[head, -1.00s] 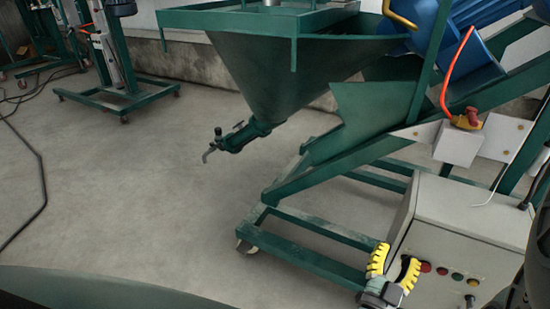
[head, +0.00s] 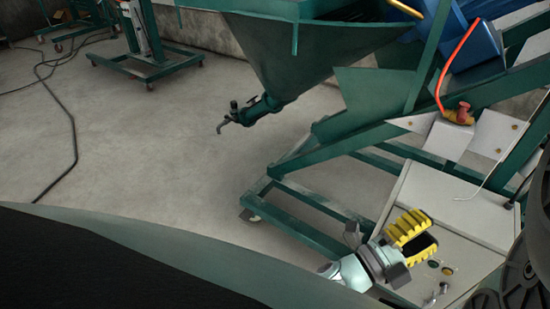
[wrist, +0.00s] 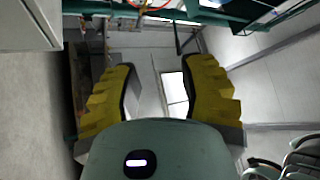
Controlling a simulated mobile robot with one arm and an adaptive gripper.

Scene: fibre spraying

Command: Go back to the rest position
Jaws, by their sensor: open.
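My gripper (head: 418,240) is at the lower right of the head view, in front of the grey control box (head: 440,205). Its yellow ridged fingers are spread apart with nothing between them. It hides part of the box's panel, where a few buttons still show. In the wrist view my gripper (wrist: 158,95) also shows open and empty, with one yellow finger on each side. Whether the fingers touch the box cannot be told.
A green machine with a hopper (head: 300,60) stands on a wheeled frame (head: 300,215), its nozzle (head: 240,113) pointing left. A blue motor (head: 475,45) sits at upper right. A green stand (head: 150,65) and a black cable (head: 72,140) lie left. The concrete floor between is mostly clear.

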